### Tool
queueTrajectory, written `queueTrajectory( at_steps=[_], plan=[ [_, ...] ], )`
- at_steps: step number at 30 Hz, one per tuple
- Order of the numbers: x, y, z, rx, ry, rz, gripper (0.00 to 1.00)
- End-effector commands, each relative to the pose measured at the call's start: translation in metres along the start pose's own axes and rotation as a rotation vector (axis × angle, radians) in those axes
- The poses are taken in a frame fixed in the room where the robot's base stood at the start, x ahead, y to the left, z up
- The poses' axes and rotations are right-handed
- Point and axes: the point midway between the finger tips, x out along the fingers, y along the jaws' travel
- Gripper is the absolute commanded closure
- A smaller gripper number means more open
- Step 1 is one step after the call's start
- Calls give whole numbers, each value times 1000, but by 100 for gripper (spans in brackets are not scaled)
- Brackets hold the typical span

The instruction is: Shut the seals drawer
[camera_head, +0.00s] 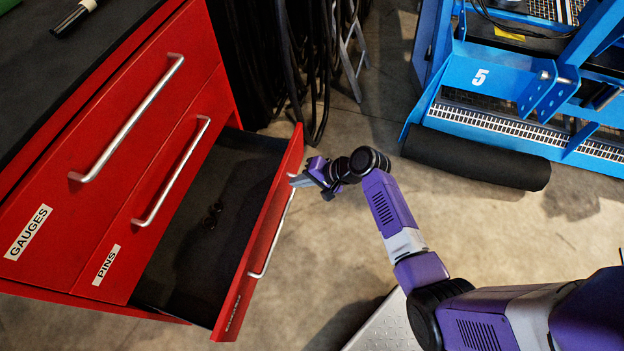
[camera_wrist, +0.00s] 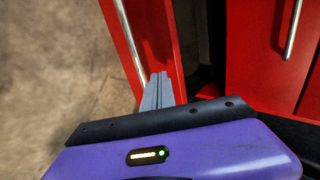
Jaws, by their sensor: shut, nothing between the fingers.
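The lowest drawer of the red cabinet stands pulled far out. Its red front panel (camera_head: 266,225) carries a silver handle (camera_head: 271,235) and a small label (camera_head: 234,312) too blurred to read. A few small dark parts (camera_head: 212,215) lie inside on the black drawer floor. My gripper (camera_head: 298,181) is shut and empty at the outer side of the front panel, near the handle's far end. In the wrist view, the closed fingertips (camera_wrist: 158,78) overlap the red panel (camera_wrist: 152,38), beside the handle (camera_wrist: 129,42). I cannot tell whether they touch it.
The drawers above, labelled GAUGES (camera_head: 28,232) and PINS (camera_head: 106,265), are shut. Black hoses (camera_head: 318,70) hang behind the open drawer. A blue frame (camera_head: 480,75) marked 5 and a dark roll (camera_head: 475,160) stand at the back right. Bare floor lies between.

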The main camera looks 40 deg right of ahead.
Motion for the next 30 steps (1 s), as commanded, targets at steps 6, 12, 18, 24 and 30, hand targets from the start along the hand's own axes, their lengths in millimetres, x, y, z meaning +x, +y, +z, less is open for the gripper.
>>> queueTrajectory(
  at_steps=[6, 12, 18, 24, 30],
  plan=[
    [16, -16, 0, -1, 0, 1, 100],
    [19, -20, 0, -1, 1, 1, 100],
    [19, -19, 0, -1, 1, 1, 100],
    [23, -23, 0, -2, 1, 0, 100],
    [44, -42, 0, -5, 0, -1, 100]
  ],
)
